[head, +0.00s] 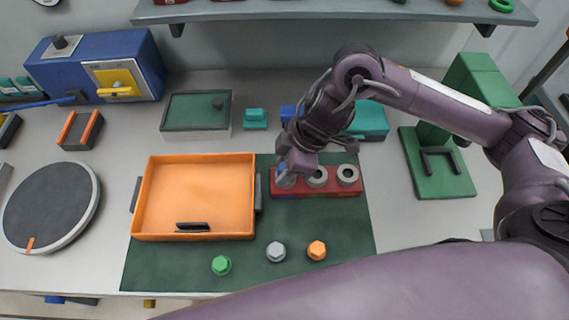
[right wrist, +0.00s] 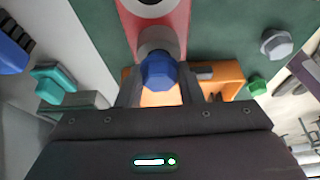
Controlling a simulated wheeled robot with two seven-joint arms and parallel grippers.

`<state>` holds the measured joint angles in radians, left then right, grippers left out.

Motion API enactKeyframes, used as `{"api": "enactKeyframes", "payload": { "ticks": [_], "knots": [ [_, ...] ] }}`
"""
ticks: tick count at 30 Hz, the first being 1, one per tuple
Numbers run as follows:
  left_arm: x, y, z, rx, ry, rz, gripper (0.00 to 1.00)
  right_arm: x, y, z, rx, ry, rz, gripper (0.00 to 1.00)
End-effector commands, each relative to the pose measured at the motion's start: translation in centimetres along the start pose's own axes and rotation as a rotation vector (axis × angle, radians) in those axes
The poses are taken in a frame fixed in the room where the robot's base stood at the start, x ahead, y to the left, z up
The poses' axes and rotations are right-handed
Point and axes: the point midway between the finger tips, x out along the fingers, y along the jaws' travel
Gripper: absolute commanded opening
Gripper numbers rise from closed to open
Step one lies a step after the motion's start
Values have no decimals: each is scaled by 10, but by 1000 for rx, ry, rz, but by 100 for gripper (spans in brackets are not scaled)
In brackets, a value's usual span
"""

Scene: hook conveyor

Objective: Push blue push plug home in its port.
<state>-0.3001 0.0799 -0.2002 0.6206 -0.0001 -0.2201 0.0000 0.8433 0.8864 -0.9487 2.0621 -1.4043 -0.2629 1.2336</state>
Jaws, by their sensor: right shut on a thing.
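The red port block (head: 333,188) lies on the green mat with a row of grey ringed ports; its middle and right ports show open. My right gripper (head: 285,176) is over the left end of the block and hides most of that port. In the right wrist view, the blue push plug (right wrist: 158,72) with its faceted head sits between the two fingers of my right gripper (right wrist: 160,95), which is shut on it. The plug is at the grey port ring (right wrist: 156,42) of the red block; how deep it sits is unclear. My left gripper is out of view.
An orange tray (head: 197,239) stands left of the block. Green (head: 221,265), grey (head: 275,252) and orange (head: 317,250) plugs stand on the mat in front. A teal box (head: 370,122) is behind the block. A green stand (head: 447,185) is at right.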

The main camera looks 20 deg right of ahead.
Motion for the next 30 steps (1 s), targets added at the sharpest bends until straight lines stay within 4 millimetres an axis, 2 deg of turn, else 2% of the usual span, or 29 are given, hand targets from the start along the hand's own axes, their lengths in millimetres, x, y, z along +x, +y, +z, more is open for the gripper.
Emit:
{"api": "enactKeyframes", "payload": {
  "ticks": [1,6,17,20,24,30],
  "knots": [
    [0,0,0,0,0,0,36,0,0,0,0,0,0,36],
    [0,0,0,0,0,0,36,0,0,0,0,0,0,58],
    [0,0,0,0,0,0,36,-6,1,0,-2,0,2,59],
    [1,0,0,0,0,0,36,-20,1,0,-2,1,4,59],
    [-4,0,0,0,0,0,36,-48,2,0,-2,-1,8,59],
    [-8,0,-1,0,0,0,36,-73,1,0,0,-1,3,59]
  ]
}}
